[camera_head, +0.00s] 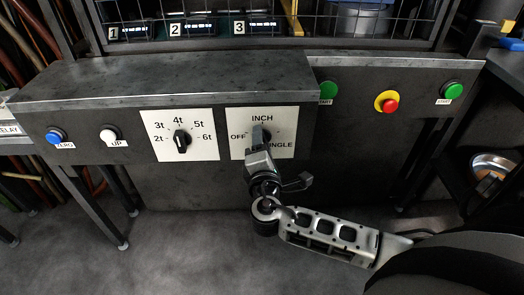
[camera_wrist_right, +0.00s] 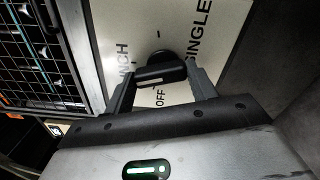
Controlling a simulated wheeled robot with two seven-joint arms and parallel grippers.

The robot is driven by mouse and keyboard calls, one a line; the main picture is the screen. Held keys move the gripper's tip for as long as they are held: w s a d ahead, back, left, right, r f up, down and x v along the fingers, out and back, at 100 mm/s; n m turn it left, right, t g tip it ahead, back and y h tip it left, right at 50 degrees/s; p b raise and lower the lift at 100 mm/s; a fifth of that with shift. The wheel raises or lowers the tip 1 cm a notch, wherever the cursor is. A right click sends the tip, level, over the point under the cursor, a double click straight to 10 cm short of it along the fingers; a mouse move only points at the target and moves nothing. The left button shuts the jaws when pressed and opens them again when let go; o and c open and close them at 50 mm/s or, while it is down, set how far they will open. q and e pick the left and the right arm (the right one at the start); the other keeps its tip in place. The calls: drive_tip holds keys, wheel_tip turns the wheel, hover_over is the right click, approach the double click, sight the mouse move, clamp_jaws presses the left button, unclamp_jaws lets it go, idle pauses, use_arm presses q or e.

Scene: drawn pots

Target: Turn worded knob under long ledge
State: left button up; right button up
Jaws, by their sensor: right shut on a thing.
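The worded knob (camera_head: 265,132) is black, on a white plate (camera_head: 286,118) marked INCH, OFF and SINGLE, on the dark panel below the long ledge (camera_head: 170,80). My right gripper (camera_head: 259,146) reaches up to it from below and partly covers it and the SINGLE label. In the right wrist view the knob's black bar (camera_wrist_right: 160,74) lies between the two fingers, and the gripper is shut on it. Its exact pointing direction is hard to tell. My left gripper is not in view.
A numbered knob (camera_head: 181,140) marked 2t to 6t sits left of the worded one. Blue (camera_head: 56,135) and white (camera_head: 109,134) buttons are further left. A red emergency button (camera_head: 389,102) and green buttons (camera_head: 452,90) sit to the right. The ledge overhangs the panel.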

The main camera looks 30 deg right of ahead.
use_arm(q)
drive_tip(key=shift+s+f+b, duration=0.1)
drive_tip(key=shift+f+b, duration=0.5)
drive_tip(key=shift+b, duration=0.55)
use_arm(e)
drive_tip(key=m, duration=0.3)
drive_tip(key=shift+f, duration=0.1)
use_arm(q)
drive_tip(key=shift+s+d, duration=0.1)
use_arm(e)
drive_tip(key=shift+m, duration=0.4)
drive_tip(key=o, duration=1)
